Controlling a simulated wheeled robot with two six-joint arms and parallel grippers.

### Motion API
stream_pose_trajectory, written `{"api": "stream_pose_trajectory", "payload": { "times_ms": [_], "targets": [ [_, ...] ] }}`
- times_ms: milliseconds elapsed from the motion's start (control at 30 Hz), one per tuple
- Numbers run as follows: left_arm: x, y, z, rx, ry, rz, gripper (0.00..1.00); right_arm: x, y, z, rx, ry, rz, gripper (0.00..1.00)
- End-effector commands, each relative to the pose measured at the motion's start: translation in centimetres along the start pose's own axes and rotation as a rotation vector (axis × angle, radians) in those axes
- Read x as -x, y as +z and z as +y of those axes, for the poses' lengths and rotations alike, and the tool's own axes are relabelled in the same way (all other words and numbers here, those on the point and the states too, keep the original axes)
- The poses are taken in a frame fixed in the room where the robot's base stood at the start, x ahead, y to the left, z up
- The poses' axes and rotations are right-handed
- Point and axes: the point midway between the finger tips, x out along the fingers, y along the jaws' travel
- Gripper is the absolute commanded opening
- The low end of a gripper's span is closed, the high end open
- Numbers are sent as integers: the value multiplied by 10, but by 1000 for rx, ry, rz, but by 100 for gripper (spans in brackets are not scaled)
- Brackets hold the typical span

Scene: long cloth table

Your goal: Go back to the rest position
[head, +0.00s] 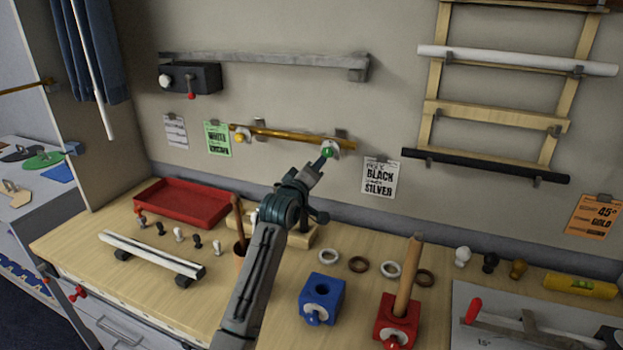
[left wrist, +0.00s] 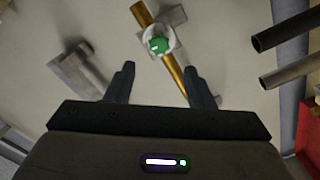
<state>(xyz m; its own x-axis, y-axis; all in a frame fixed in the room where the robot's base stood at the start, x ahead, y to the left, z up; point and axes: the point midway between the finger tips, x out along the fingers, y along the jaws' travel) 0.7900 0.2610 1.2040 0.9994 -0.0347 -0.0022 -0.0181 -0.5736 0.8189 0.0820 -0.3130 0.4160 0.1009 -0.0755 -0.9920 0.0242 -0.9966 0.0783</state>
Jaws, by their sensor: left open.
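My left gripper (head: 318,168) is raised in front of the wall, just below the right part of a gold rod (head: 285,132). In the left wrist view its two fingers (left wrist: 160,82) are spread apart with nothing between them. A green knob in a pale ring bracket (head: 328,150) sits on the rod near the gripper's tip. It also shows beyond the fingers in the left wrist view (left wrist: 158,45). The gap between fingertips and knob is hard to judge. My right gripper is not in view.
Below the arm, the bench holds a red tray (head: 190,203), a white rod on dark supports (head: 150,257), a blue block (head: 321,298), and a red block (head: 396,318) with an upright wooden rod (head: 408,275). A wooden rack (head: 498,114) hangs on the right wall.

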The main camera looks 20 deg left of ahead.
Motion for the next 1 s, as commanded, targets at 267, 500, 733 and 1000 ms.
{"api": "stream_pose_trajectory", "payload": {
  "times_ms": [267, 500, 733, 1000],
  "targets": [
    [12, 0, 0, 0, -1, 0, 49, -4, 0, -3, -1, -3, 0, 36],
    [12, 0, 0, 0, 0, 0, 49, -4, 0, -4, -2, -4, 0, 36],
    [18, 7, -10, -20, -20, -14, 49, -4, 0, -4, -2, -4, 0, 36],
    [99, 73, -100, -238, -221, -186, 49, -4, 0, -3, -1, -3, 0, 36]
  ]
}}
